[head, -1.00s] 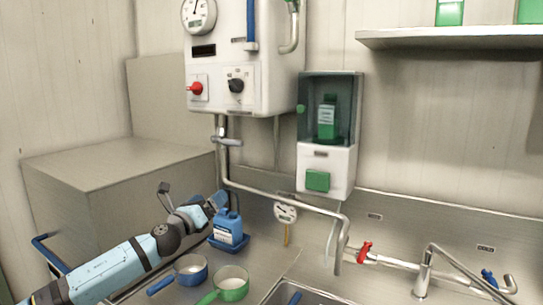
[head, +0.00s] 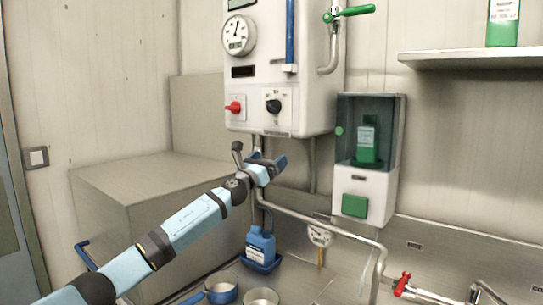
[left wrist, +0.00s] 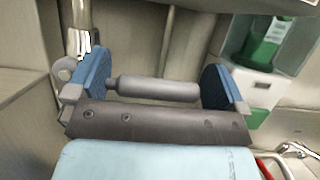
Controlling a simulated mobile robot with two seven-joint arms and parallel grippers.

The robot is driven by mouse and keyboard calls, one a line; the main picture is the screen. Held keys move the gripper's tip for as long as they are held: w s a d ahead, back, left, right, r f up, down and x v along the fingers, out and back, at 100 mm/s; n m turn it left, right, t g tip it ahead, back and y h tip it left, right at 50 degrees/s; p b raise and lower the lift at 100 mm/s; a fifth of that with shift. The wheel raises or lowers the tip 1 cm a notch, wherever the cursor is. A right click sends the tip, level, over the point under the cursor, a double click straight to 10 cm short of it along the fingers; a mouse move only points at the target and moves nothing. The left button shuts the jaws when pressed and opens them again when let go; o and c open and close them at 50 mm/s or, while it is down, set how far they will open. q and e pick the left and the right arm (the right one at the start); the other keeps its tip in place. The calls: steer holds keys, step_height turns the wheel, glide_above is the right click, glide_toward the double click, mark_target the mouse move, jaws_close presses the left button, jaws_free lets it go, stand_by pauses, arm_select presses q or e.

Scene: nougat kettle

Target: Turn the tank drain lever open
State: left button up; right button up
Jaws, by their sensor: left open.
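My left gripper (head: 262,160) is raised just below the white tank (head: 285,70), in front of the pipe under it. In the left wrist view its two blue-padded fingers (left wrist: 155,80) stand wide open. A grey bar-shaped handle (left wrist: 152,90), which looks like the tank drain lever, lies crosswise between the pads. No grip on it shows, and I cannot tell if a pad touches it. A shiny metal drain pipe (left wrist: 78,40) stands beside the left finger. My right gripper is not in view.
A green-and-white dispenser (head: 368,160) hangs to the right of the gripper. A bent metal pipe (head: 320,226) runs above the counter. A blue bottle (head: 260,245) and a blue-handled pan (head: 222,292) stand below. A large grey box (head: 140,195) is at left.

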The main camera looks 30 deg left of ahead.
arm_select(q)
steer(key=shift+x, duration=0.95)
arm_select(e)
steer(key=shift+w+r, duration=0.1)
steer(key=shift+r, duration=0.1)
